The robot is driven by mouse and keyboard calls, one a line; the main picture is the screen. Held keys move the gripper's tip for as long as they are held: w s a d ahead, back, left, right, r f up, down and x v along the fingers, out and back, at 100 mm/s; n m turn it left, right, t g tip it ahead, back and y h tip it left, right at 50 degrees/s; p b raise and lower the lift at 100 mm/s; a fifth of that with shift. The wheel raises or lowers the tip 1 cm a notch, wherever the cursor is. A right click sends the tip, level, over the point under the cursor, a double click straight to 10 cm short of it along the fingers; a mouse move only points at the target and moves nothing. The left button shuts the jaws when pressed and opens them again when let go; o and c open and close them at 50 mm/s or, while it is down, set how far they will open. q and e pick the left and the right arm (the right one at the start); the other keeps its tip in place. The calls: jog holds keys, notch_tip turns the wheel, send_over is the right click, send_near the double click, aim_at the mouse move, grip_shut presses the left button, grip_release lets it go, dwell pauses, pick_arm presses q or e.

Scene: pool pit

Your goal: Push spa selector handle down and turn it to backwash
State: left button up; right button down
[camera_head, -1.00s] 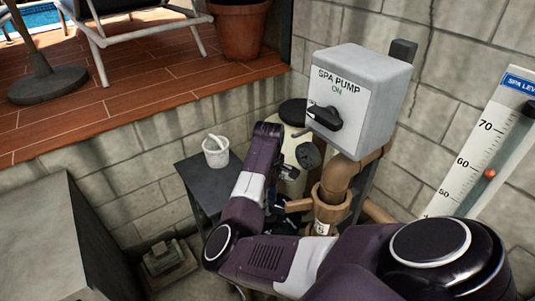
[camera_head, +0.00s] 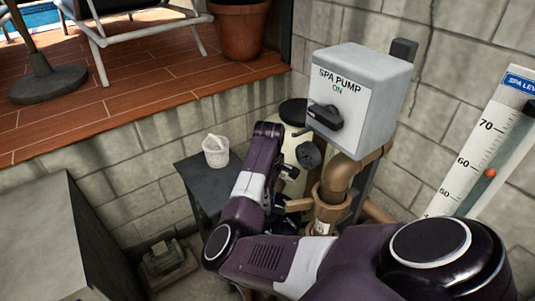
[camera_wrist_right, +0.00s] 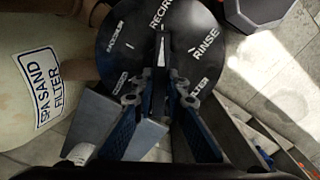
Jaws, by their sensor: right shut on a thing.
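The spa selector is a black round plate (camera_wrist_right: 205,50) with white words in the right wrist view. RECIRC and RINSE read near its top and right, FILTER at the lower right; other words are partly covered. The selector handle (camera_wrist_right: 161,48) is a narrow dark bar with a light strip, pointing up toward RECIRC. My right gripper (camera_wrist_right: 159,92) is shut on the handle, with its blue-black fingers either side of it. In the head view my right arm hides the selector and most of the gripper. My left gripper is not in view.
The cream sand filter tank (camera_wrist_right: 42,85) stands beside the selector. The grey spa pump box (camera_head: 375,95), set to ON, and brown pipes (camera_head: 338,180) crowd my right arm. A level gauge (camera_head: 475,155) is at right.

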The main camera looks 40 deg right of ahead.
jog(key=shift+f+b, duration=0.45)
jog(key=shift+f, duration=0.15)
jog(key=shift+s, duration=0.1)
jog(key=n, duration=0.6)
jog(key=shift+b, duration=0.3)
jog(key=n, duration=0.6)
jog(key=c, duration=1.8)
grip_release()
jog(key=shift+r, duration=0.2)
notch_tip(320, 180, up, 7)
jog(key=p, duration=0.3)
jog(key=shift+f, duration=0.1)
